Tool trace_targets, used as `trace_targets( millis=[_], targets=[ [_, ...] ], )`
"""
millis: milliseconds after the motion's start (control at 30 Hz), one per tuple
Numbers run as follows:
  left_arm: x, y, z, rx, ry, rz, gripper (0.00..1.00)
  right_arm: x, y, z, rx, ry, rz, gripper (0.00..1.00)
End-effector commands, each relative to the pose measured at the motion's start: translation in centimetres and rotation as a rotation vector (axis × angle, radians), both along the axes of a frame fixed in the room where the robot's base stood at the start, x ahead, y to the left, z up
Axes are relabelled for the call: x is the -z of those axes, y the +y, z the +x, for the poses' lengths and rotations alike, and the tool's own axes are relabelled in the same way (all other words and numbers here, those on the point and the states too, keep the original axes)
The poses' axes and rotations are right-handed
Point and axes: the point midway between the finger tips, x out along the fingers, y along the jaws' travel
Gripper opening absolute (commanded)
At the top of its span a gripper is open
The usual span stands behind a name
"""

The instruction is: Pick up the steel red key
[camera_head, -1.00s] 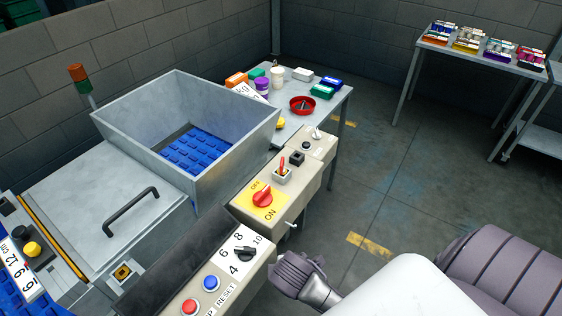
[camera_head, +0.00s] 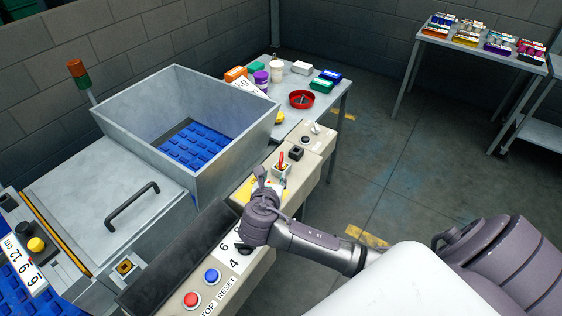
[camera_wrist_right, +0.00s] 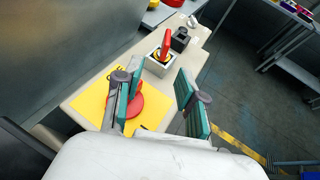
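The red key (camera_head: 282,159) stands upright in a small light square holder on the beige control panel. In the right wrist view the red key (camera_wrist_right: 165,43) is ahead of the fingers, in its holder (camera_wrist_right: 159,65). My right gripper (camera_head: 270,178) is over the panel, just on the near side of the key. In the right wrist view my right gripper (camera_wrist_right: 157,87) is open, with its two teal-padded fingers apart and nothing between them. The fingers are above the yellow plate and not touching the key. My left gripper is not in view.
A red rotary switch (camera_wrist_right: 124,106) on a yellow plate lies under the left finger. A black square knob (camera_wrist_right: 180,39) stands just beyond the key. A tall metal hopper (camera_head: 235,145) borders the panel on the left. Open floor (camera_head: 390,180) is to the right.

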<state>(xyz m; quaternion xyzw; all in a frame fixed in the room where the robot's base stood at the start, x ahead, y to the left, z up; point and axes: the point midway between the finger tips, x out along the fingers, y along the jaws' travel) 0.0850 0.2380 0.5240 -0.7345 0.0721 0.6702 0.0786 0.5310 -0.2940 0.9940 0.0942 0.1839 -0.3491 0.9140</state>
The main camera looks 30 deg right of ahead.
Motion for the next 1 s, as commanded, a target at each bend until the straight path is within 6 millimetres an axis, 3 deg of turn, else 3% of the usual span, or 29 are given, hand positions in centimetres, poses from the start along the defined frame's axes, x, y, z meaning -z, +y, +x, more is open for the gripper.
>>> trace_targets(
  millis=[133,433,667,1000],
  targets=[
    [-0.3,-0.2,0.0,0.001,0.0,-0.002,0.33,0.1,-1.3,1.6,-0.018,0.016,-0.058,0.4],
    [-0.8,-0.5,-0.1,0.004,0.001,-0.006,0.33,2.3,-4.7,5.5,-0.016,0.015,-0.053,0.4],
    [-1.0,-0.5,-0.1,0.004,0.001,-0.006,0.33,2.9,-5.8,6.5,-0.016,0.014,-0.049,0.4],
    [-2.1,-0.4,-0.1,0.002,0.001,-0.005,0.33,4.4,-9.0,9.2,-0.017,0.014,-0.048,0.4]
  ],
)
